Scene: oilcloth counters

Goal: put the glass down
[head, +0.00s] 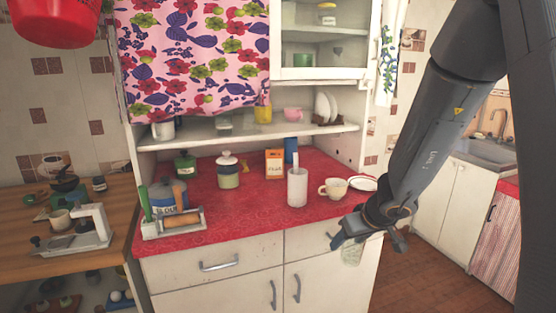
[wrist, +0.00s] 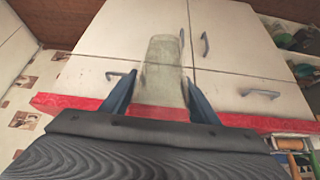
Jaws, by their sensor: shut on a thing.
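A clear, slightly greenish glass (wrist: 163,72) is between the two blue fingers of my gripper (wrist: 162,100) in the wrist view. My gripper is shut on it. In the head view my gripper (head: 352,240) is at the front right of the red-topped counter (head: 240,222), in front of its edge. The glass shows faintly below the fingers (head: 351,253), in front of the white cabinet doors. Part of the glass is hidden by the gripper in the head view.
A white tumbler (head: 297,187), a cream cup (head: 334,188) and a white saucer (head: 363,184) stand on the counter near my gripper. A lidded jar (head: 228,170) and an orange box (head: 274,163) stand further back. The counter's front middle is clear.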

